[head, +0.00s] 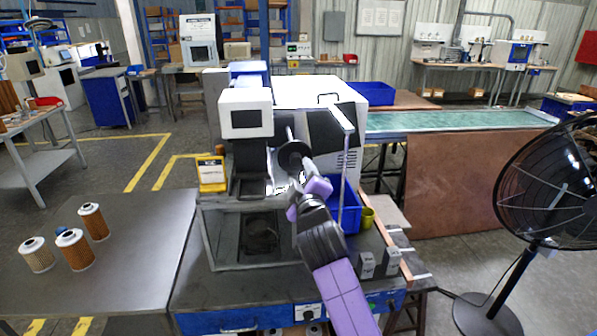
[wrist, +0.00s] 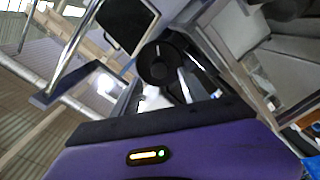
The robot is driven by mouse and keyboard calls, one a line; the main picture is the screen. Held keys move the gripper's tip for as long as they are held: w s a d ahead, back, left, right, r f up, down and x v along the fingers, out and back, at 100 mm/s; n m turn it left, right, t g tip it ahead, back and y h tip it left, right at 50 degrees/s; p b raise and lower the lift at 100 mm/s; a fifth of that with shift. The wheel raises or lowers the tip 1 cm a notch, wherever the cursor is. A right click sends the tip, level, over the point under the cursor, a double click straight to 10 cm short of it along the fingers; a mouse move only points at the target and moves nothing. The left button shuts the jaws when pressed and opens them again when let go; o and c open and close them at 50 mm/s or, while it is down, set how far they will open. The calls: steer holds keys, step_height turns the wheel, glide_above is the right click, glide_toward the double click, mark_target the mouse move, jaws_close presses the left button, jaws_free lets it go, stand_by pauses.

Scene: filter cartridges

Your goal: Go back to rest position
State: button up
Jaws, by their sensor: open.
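My gripper (head: 297,172) is raised in front of the white machine (head: 245,105) in the middle of the head view, above the workbench. It is open, and I see nothing held in it. Its fingers are small and partly lost against the machine's dark parts. In the wrist view my purple gripper body fills the bottom, with a dark round disc beyond it.
A yellow device (head: 211,174) stands left of the machine. A large black fan (head: 545,190) stands far right.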

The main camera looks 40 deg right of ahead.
steer(key=shift+v, duration=1.1)
